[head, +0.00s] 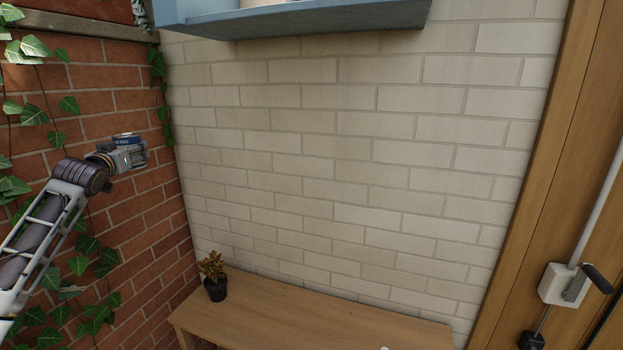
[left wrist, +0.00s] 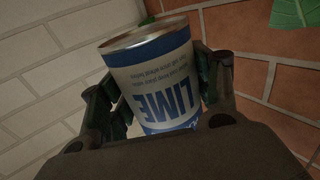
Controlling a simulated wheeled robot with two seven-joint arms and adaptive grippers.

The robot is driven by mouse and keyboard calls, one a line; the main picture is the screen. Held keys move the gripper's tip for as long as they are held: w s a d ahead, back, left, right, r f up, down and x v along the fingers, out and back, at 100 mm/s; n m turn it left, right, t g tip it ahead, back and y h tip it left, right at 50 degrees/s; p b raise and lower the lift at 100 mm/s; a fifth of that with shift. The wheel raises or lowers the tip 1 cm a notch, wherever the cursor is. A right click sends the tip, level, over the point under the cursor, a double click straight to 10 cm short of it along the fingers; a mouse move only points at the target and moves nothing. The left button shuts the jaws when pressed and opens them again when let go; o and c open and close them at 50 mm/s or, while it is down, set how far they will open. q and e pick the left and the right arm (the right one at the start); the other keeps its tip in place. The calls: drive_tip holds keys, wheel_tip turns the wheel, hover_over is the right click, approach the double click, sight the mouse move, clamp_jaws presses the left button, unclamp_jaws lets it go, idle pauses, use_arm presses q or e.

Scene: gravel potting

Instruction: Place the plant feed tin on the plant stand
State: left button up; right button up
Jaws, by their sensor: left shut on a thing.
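My left gripper (head: 128,156) is raised in front of the red brick wall at the left of the head view. It is shut on a metal tin (left wrist: 152,75), white with blue lettering and a blue band. In the left wrist view its label reads LIME, upside down in the picture; no plant feed wording is legible there. The tin sits between both fingers. In the head view only a small blue part of the tin (head: 125,137) shows above the gripper. A low wooden stand (head: 300,312) is below and to the right, well apart from the gripper. My right gripper is out of view.
A small potted plant (head: 214,277) stands at the stand's left end; most of the visible top is bare. A blue shelf (head: 300,20) hangs at the top. Ivy (head: 35,47) covers part of the brick wall. A wooden door (head: 540,200) is at the right.

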use_arm(q)
drive_tip(key=s+d+f+m+h, duration=0.1)
drive_tip(key=s+d+f+h, duration=0.15)
drive_tip(key=f, duration=0.65)
drive_tip(key=s+d+f+m+h, duration=0.15)
drive_tip(key=d+f, duration=0.25)
drive_tip(key=f, duration=0.5)
drive_tip(key=s+d+f+m+h, duration=0.1)
drive_tip(key=s+d+f+h, duration=0.15)
drive_tip(key=f, duration=0.65)
drive_tip(key=s+d+f+m+g+h, duration=0.1)
drive_tip(key=s+d+f+m+h, duration=0.1)
drive_tip(key=s+d+f, duration=0.35)
drive_tip(key=s+d+f+m+g+h, duration=0.1)
drive_tip(key=s+d+f+h, duration=0.15)
drive_tip(key=s+f, duration=0.55)
drive_tip(key=s+d+f+m+h, duration=0.2)
drive_tip(key=s+d+f, duration=0.35)
drive_tip(key=s, duration=0.25)
drive_tip(key=s+d+f+n+t+y, duration=0.1)
drive_tip(key=d+n+t+y, duration=0.1)
drive_tip(key=d+n+y, duration=0.4)
drive_tip(key=shift+d+f+y, duration=0.15)
drive_tip(key=shift+d+y, duration=1.55)
drive_tip(key=shift+y, duration=0.1)
drive_tip(key=shift+f+b, duration=1.85)
drive_tip(key=shift+b, duration=0.1)
